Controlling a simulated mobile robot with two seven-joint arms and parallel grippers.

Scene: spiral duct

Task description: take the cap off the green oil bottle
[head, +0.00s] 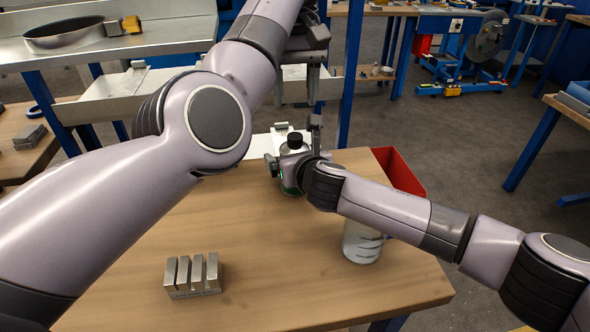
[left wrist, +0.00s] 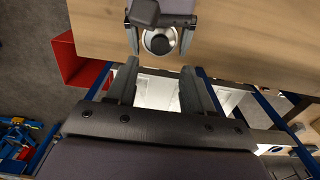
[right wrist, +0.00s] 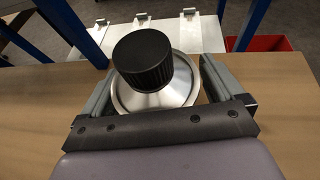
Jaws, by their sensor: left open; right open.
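The oil bottle (head: 292,182) stands upright near the far edge of the wooden table, showing a green lower part and a silver shoulder. Its ribbed black cap (head: 295,139) is on top; the cap also shows large in the right wrist view (right wrist: 143,60). My right gripper (right wrist: 155,75) is open, with one finger on each side of the silver shoulder below the cap; I cannot tell whether they touch it. My left gripper (left wrist: 160,85) is open and empty, high beyond the table's far edge, apart from the bottle. In the head view it is partly hidden by its own arm.
A slotted metal block (head: 193,275) lies at the table's front left. A white can (head: 362,242) stands at the right, partly behind my right forearm. A red bin (head: 400,170) and white trays (head: 120,100) are beyond the table. The table's middle is clear.

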